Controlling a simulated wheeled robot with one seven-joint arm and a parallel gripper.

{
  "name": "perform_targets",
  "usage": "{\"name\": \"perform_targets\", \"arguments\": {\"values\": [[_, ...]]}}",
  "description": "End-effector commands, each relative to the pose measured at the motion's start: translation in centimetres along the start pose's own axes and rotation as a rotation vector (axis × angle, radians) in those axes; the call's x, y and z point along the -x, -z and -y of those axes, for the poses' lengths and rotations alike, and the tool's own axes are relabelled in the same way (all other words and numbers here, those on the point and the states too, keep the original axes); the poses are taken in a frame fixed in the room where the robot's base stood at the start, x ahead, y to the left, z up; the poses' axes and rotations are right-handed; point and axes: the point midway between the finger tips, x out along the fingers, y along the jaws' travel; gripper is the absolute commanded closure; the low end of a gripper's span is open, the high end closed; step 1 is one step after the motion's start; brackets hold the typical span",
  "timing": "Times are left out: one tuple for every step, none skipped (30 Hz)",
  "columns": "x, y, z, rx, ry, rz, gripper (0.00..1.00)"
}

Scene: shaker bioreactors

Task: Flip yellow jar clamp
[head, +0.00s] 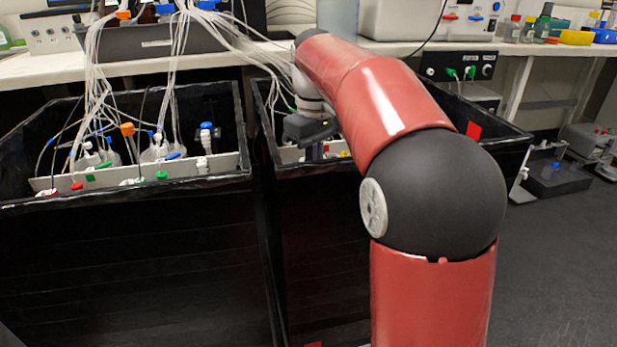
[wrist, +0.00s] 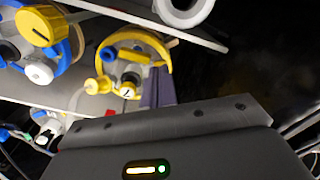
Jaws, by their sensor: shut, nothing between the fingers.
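In the wrist view, the yellow jar clamp (wrist: 162,52) is a yellow ring around a jar top that carries a yellow bar, a white fitting and tubing ports. My gripper (wrist: 157,88) has purple-grey fingers, shut with nothing between them, at the lower right of the yellow ring. They overlap the ring's edge in the picture; I cannot tell whether they touch it. In the head view, my gripper (head: 314,152) points down into the right black bin, and its dark body and my arm hide most of what is there.
A blue-ringed jar with a yellow knob (wrist: 42,25) stands left of the yellow one. A white cylinder (wrist: 183,8) is at the top. In the head view, tubes (head: 180,50) hang into the left black bin (head: 130,250). Grey floor (head: 560,270) is open at right.

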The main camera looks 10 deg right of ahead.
Motion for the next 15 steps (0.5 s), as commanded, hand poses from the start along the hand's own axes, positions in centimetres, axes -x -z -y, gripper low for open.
{"name": "perform_targets", "arguments": {"values": [[0.00,0.00,0.00,0.000,0.000,0.000,1.00],[0.00,0.00,0.00,0.000,0.000,0.000,1.00],[-0.01,0.00,0.00,0.000,0.000,0.000,1.00],[-0.03,0.00,0.00,0.000,0.000,0.000,1.00],[-0.05,0.00,0.00,0.000,0.000,0.000,1.00],[-0.09,0.00,0.00,0.000,0.000,0.000,1.00],[-0.12,0.00,0.00,0.000,0.000,0.000,1.00],[-0.16,0.00,0.00,0.000,0.000,0.000,1.00],[-0.22,0.00,0.00,0.000,0.000,0.000,1.00],[-0.27,0.00,0.00,0.000,0.000,0.000,1.00],[-0.32,0.00,0.00,0.000,0.000,0.000,1.00],[-0.38,0.00,0.00,0.000,0.000,0.000,1.00],[-0.42,0.00,0.00,0.000,0.000,0.000,1.00],[-0.47,0.00,0.00,0.000,0.000,0.000,1.00],[-0.53,0.00,0.00,0.000,0.000,0.000,1.00]]}}
